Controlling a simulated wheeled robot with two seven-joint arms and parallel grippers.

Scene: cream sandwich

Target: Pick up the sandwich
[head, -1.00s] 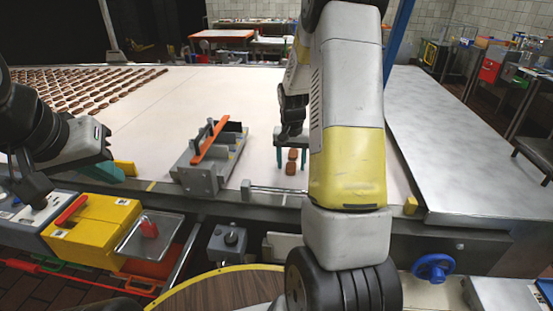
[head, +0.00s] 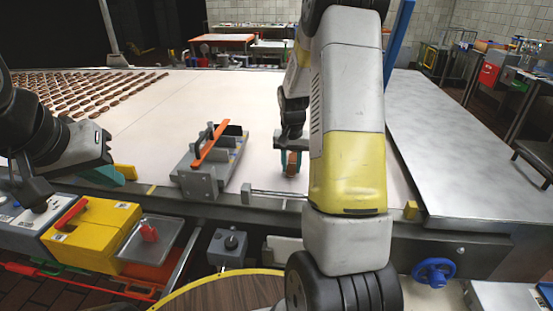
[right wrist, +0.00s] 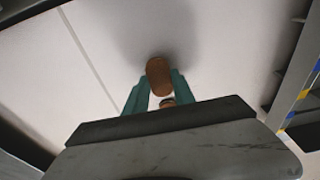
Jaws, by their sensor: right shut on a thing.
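The sandwich (head: 292,164) is a small brown biscuit piece at the front of the pale belt. My right gripper (head: 291,166) reaches down to it and is shut on it with its teal fingers. In the right wrist view a brown biscuit (right wrist: 159,75) shows at the fingertips. A second, smaller brown and cream piece (right wrist: 168,101) shows between the fingers, closer to the palm, partly hidden by the gripper body. I cannot tell whether it is lifted off the belt. My left gripper (head: 106,175) is at the left front edge, away from the sandwich; its jaw opening is unclear.
Rows of brown biscuits (head: 85,90) lie on the belt (head: 185,100) at the far left. A grey fixture with an orange bar (head: 208,148) stands left of my right gripper. A metal table (head: 460,130) is at the right. Mid-belt is clear.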

